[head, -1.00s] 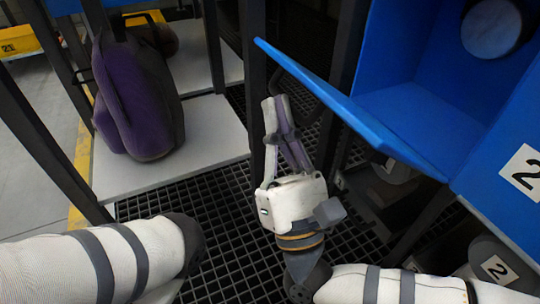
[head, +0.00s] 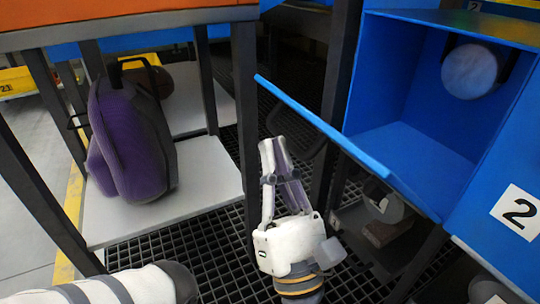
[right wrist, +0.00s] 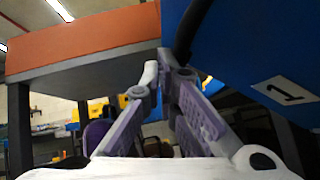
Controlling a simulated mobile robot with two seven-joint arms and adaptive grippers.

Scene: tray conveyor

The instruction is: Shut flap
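The blue flap (head: 345,145) stands open in the head view, sticking out to the left from the lower front of a blue box (head: 427,140). A dark handle shows on its underside. My right gripper (head: 273,141) is below the flap's outer end, pointing up, with a gap between them in the picture. Its fingertips are close together with nothing seen between them. In the right wrist view the gripper (right wrist: 158,66) reaches up near a blue surface with a dark curved bar, probably the flap's underside and handle. My left gripper is out of view.
A purple bag (head: 130,140) sits on a pale shelf (head: 210,180) at left, under an orange-topped table (head: 130,27). Dark posts stand beside my right gripper. A round pale object (head: 470,72) is inside the box. The grated floor (head: 200,240) is open below.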

